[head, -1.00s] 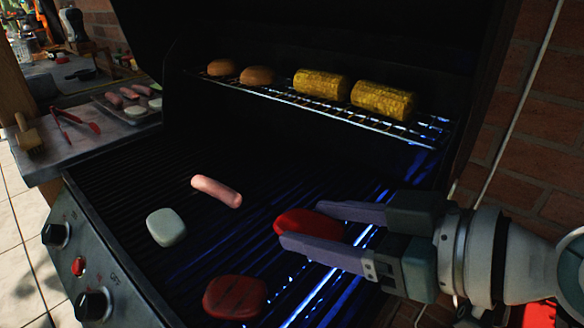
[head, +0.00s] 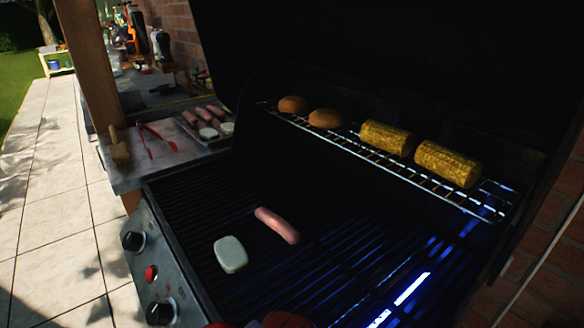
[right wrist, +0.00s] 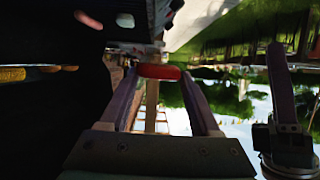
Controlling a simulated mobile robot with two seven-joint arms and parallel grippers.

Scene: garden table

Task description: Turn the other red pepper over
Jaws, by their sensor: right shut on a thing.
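My right gripper (right wrist: 160,88) shows in the right wrist view, shut on a red pepper (right wrist: 158,71) between its fingertips. The pepper is seen edge-on, so which face is up cannot be told. In the head view the top edge of a red pepper (head: 288,320) shows on the grill at the bottom edge, mostly cut off. My right gripper is outside the head view. What seems to be my left gripper (right wrist: 284,85) stands at the right of the right wrist view, apart from the pepper; its opening is unclear.
A white square piece (head: 230,254) and a sausage (head: 277,225) lie on the grill grate (head: 345,255). The upper rack (head: 400,170) holds two buns (head: 325,118) and two corn pieces (head: 448,163). A side shelf (head: 135,178) with tongs (head: 160,137) is at left.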

